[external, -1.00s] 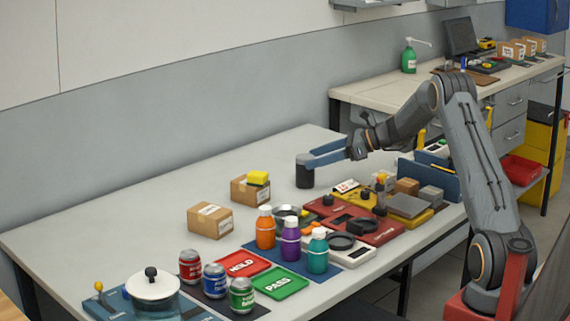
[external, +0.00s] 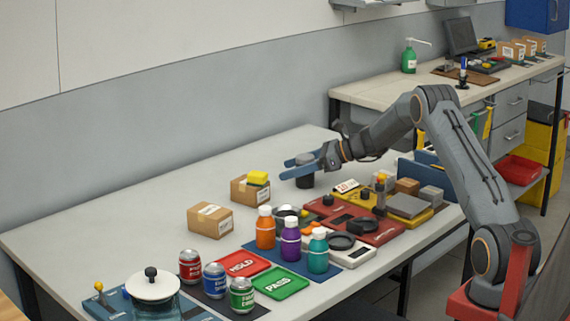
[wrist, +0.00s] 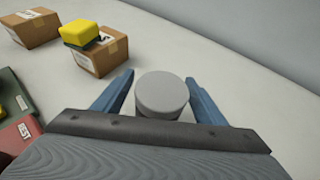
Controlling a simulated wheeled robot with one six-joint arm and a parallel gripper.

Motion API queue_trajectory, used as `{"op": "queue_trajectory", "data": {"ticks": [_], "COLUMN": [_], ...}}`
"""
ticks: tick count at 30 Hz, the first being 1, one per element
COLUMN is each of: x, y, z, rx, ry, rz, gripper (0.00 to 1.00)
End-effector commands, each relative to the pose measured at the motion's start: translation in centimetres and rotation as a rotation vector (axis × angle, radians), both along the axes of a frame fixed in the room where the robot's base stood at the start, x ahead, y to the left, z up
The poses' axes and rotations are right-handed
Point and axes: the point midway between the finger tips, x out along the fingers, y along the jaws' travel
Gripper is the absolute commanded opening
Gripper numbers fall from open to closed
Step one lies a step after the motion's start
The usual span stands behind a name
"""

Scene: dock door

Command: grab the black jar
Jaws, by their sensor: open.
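The black jar (external: 305,182) stands upright on the long table, at the far side behind the trays. In the wrist view its round grey top (wrist: 161,92) sits between my two blue fingers. My gripper (external: 286,169) is open, with one finger on each side of the jar and the tips reaching past it. In the wrist view small gaps show between the jar and the fingers (wrist: 160,78), so it does not look gripped.
Two cardboard boxes (external: 210,220) stand left of the jar, one with a yellow block (external: 257,177) on top. A red tray of parts (external: 372,228), several bottles and cans, and a lidded pot (external: 152,286) fill the front. The table's back strip is clear.

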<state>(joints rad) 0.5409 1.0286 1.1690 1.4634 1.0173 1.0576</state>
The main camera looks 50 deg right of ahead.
Motion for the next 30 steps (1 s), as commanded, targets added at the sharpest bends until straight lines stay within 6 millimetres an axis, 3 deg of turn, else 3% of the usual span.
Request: {"op": "queue_trajectory", "data": {"ticks": [2, 10, 20, 30], "x": [0.0, 0.0, 0.0, 0.0], "y": [0.0, 0.0, 0.0, 0.0], "z": [0.0, 0.0, 0.8, 6.9], "rx": [0.000, 0.000, -0.001, -0.002], "ry": [0.000, 0.000, -0.002, -0.003], "rz": [0.000, 0.000, 0.000, -0.001], "gripper": [0.62, 0.16, 0.15, 0.15]}}
